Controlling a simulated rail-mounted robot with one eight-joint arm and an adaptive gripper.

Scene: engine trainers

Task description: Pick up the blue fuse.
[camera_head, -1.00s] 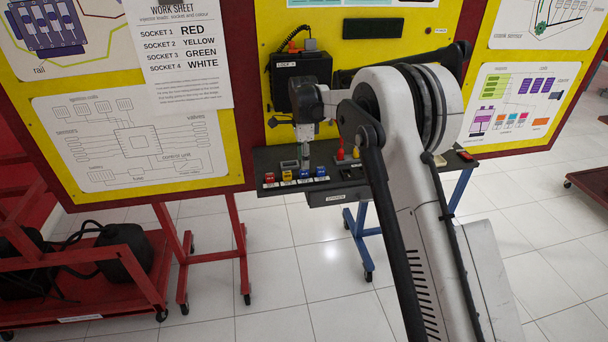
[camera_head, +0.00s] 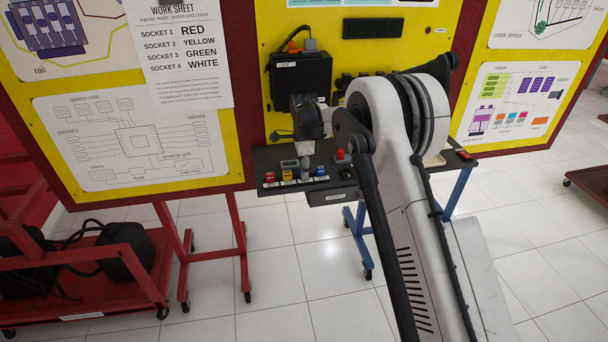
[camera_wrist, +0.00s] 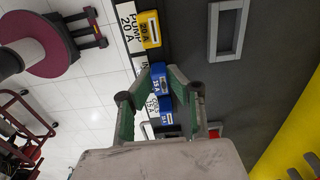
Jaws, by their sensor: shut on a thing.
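My gripper (camera_wrist: 157,80) has green-sided fingers in the wrist view and is shut on a blue fuse (camera_wrist: 159,86) marked 15 A. The fuse is low at the shelf, and I cannot tell whether it is clear of its place. A second blue piece (camera_wrist: 166,116) shows between the fingers, closer to the palm. In the head view my gripper (camera_head: 305,176) points down at the fuse row, hiding the held fuse. Another blue fuse (camera_head: 321,171) stands just right of it.
A yellow 20 A fuse (camera_head: 287,175) and a red fuse (camera_head: 270,177) stand left of my gripper on the dark shelf (camera_head: 262,160). A grey rectangular frame (camera_wrist: 228,28) lies near the row. A black box (camera_head: 301,76) hangs on the yellow panel above.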

